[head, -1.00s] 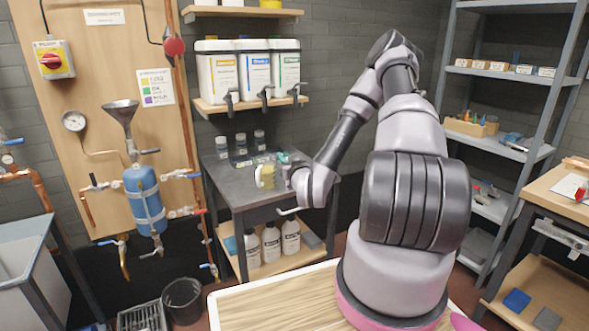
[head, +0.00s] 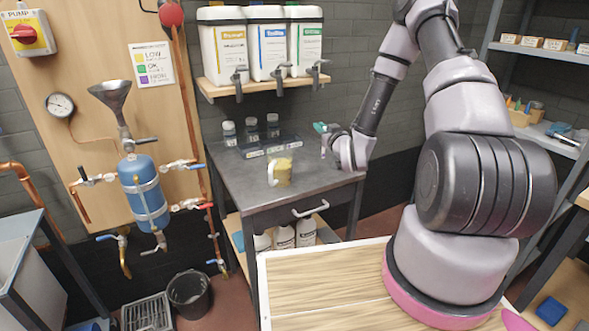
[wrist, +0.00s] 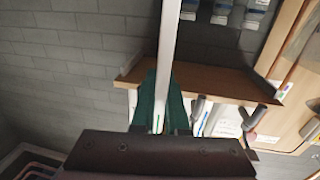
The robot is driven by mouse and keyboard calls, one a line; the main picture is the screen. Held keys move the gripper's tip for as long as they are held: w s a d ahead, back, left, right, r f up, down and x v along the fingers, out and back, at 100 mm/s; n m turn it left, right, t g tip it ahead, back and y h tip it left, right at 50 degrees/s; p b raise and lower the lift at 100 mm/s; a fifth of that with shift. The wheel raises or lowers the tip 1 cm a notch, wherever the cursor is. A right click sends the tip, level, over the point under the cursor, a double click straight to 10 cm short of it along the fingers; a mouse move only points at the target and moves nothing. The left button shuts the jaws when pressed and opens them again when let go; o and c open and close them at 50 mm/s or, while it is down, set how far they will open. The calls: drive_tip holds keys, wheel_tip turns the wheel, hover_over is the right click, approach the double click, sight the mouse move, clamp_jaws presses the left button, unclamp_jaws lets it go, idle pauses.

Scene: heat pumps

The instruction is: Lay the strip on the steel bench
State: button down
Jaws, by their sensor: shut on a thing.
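The steel bench (head: 228,178) stands at the middle of the head view, with a grey top and a drawer handle at the front. My gripper (head: 322,129) is above the right rear part of the bench top. In the wrist view, its green fingers (wrist: 160,104) are shut on a narrow white strip (wrist: 168,42), which runs upward out of the picture. The strip is too thin to make out clearly in the head view. Its far end is hidden.
A yellow jug (head: 283,172) with a pale handle stands mid-bench. A labelled rack (head: 270,147) and several small bottles (head: 252,131) line the back. A shelf (head: 262,85) with white canisters hangs above. The bench's left front is clear.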

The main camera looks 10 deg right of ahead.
drive_tip(key=w+a+r+n+y, duration=0.2)
drive_tip(key=w+a+r, duration=0.2)
drive_tip(key=w+a, duration=0.15)
wheel_tip(320, 180, down, 10)
drive_tip(key=shift+w+y, duration=0.2)
drive_tip(key=shift+y, duration=0.1)
drive_tip(key=shift+d+f, duration=0.1)
drive_tip(key=shift+d, duration=0.05)
drive_tip(key=c, duration=0.9)
unclamp_jaws()
